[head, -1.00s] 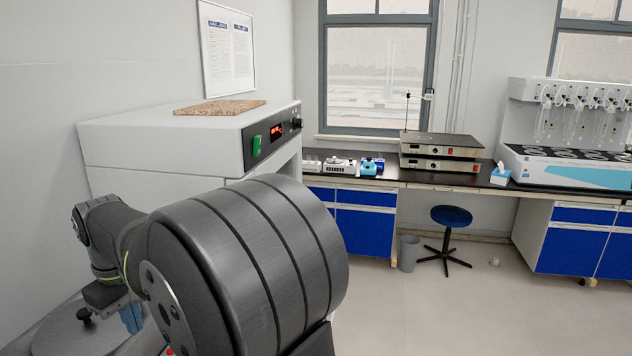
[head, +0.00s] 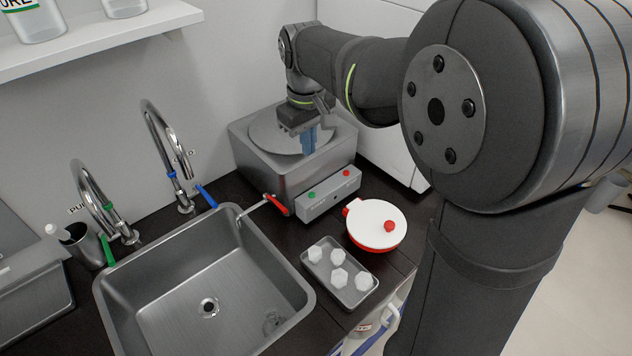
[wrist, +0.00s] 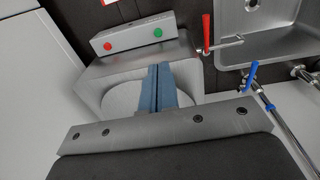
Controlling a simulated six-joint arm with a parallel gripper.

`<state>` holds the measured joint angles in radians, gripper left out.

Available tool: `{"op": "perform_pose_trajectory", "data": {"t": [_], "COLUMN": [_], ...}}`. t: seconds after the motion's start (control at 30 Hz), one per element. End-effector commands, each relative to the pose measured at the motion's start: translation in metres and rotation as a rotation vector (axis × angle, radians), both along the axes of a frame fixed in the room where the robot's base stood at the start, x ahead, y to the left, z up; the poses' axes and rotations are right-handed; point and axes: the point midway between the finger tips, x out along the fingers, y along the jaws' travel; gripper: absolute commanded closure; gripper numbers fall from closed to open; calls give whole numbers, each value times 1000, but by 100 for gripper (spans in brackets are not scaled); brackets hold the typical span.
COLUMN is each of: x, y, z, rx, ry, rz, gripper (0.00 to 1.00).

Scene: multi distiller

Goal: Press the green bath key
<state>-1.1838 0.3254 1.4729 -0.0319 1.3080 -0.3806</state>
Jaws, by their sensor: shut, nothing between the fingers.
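The bath is a metal box (head: 262,178) with a round lid (head: 262,135) on top. A grey control panel (head: 328,198) on its front carries a green key (head: 312,194) on the left and a red key (head: 347,172) on the right. In the wrist view the green key (wrist: 158,32) is on the right and the red key (wrist: 108,46) on the left. My gripper (head: 307,150) has its blue fingers together and empty over the lid's right part, behind the panel. In the wrist view my gripper (wrist: 159,72) is apart from the green key. The fingers hide part of the lid.
A red-handled tap (head: 276,204) sticks out left of the panel. A sink (head: 200,285) with tall faucets (head: 165,150) lies left. A white-lidded red pot (head: 376,222) and a tray (head: 362,302) of white pieces stand in front. A white cabinet (head: 385,150) is at right.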

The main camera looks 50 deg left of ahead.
Motion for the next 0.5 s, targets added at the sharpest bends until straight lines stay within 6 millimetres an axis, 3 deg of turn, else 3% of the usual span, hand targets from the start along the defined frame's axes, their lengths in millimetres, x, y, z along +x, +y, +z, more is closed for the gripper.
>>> {"op": "perform_pose_trajectory", "data": {"t": [0.23,0.5], "x": [1,3], "y": [0,1], "z": [-17,-72], "rx": [-3,-5], "ry": [2,2], "rz": [-1,-1], "gripper": [100,100]}}
